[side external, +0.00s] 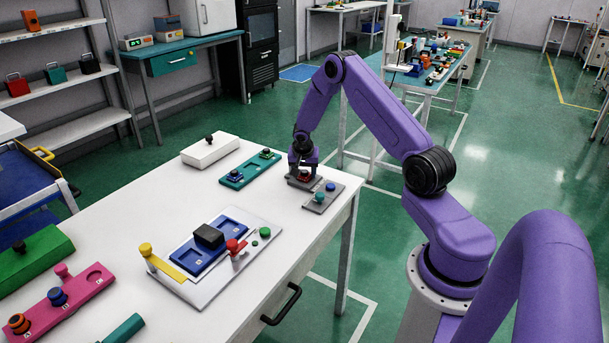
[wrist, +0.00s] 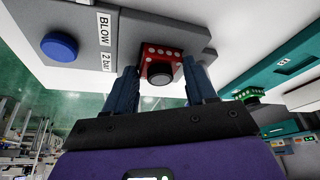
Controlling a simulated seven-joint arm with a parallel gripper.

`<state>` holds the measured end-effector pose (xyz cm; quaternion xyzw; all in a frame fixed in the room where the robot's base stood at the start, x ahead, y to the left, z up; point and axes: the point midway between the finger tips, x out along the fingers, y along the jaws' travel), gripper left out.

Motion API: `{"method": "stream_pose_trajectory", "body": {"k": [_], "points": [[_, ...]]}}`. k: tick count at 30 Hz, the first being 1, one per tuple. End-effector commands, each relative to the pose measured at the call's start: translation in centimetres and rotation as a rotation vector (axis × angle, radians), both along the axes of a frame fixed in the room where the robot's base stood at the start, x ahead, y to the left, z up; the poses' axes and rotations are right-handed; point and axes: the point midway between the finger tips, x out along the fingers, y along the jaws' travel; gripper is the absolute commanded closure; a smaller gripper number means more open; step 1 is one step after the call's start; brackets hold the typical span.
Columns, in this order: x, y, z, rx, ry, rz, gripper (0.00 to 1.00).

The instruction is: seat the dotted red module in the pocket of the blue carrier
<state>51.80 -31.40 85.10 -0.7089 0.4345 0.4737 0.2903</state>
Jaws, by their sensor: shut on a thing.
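The red module (wrist: 160,66) has white dots and a black round knob on top. My gripper (wrist: 163,76) is shut on it, one finger on each side. In the side view my gripper (side external: 303,172) holds the red module (side external: 304,177) at the back end of a grey plate; I cannot tell whether it touches the plate. The blue carrier (side external: 188,263) lies on a light grey fixture plate, nearer the camera and to the left. A black block (side external: 208,235) stands on the carrier's middle and hides part of it.
The grey plate (side external: 324,195) has a blue button (wrist: 60,46) and the label BLOW. A teal tray (side external: 237,178) lies behind left. A yellow-knobbed post (side external: 145,250) and a red-knobbed clamp (side external: 233,246) stand beside the carrier. A white box (side external: 210,150) sits at the back.

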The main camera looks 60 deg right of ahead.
Motion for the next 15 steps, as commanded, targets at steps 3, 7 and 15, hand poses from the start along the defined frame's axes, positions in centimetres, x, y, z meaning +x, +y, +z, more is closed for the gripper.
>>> {"method": "stream_pose_trajectory", "body": {"k": [3,7,15], "points": [[-0.1,0.2,0.2,0.0,0.0,0.0,0.8],[-0.2,0.7,0.8,0.0,-0.002,0.001,0.8],[-1.7,3.5,2.8,0.0,0.001,0.004,0.8]]}}
